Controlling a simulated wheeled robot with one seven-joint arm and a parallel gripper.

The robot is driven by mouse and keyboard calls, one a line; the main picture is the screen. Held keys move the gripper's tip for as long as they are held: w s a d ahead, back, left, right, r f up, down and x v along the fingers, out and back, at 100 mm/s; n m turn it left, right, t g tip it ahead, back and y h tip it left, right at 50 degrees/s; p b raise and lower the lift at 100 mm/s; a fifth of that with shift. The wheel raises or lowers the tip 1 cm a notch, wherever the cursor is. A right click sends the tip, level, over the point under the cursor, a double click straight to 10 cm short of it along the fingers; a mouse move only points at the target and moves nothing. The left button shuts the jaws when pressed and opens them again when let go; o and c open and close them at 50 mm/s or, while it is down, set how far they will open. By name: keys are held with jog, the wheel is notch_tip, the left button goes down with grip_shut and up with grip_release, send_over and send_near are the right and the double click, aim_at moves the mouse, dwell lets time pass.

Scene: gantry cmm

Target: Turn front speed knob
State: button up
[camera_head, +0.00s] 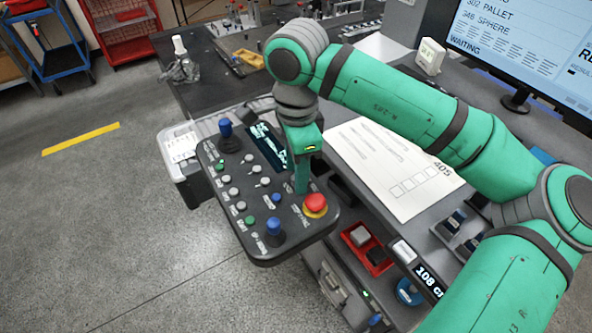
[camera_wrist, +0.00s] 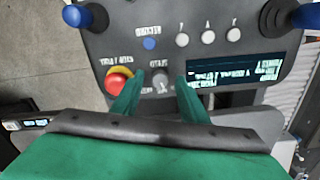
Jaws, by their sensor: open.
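The grey speed knob (camera_wrist: 160,82) sits on the dark control panel (camera_wrist: 225,18), between the red stop button (camera_wrist: 118,82) and the panel's screen (camera_wrist: 235,70) in the wrist view. My gripper (camera_wrist: 156,90) is open, with one green finger to the left of the knob and the other to its right. The fingers appear apart from the knob; their height over the panel is hard to judge. In the head view, my gripper (camera_head: 301,188) points down at the panel (camera_head: 240,235) and hides the knob.
The red stop button (camera_head: 315,205) with its yellow collar stands close beside my gripper. Blue joysticks (camera_head: 274,228) rise from the panel, with several small buttons between. A white sheet (camera_head: 385,170) and a red tray (camera_head: 367,250) lie to the right.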

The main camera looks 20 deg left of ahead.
jog(key=shift+f, duration=0.4)
jog(key=shift+c, duration=0.2)
grip_shut()
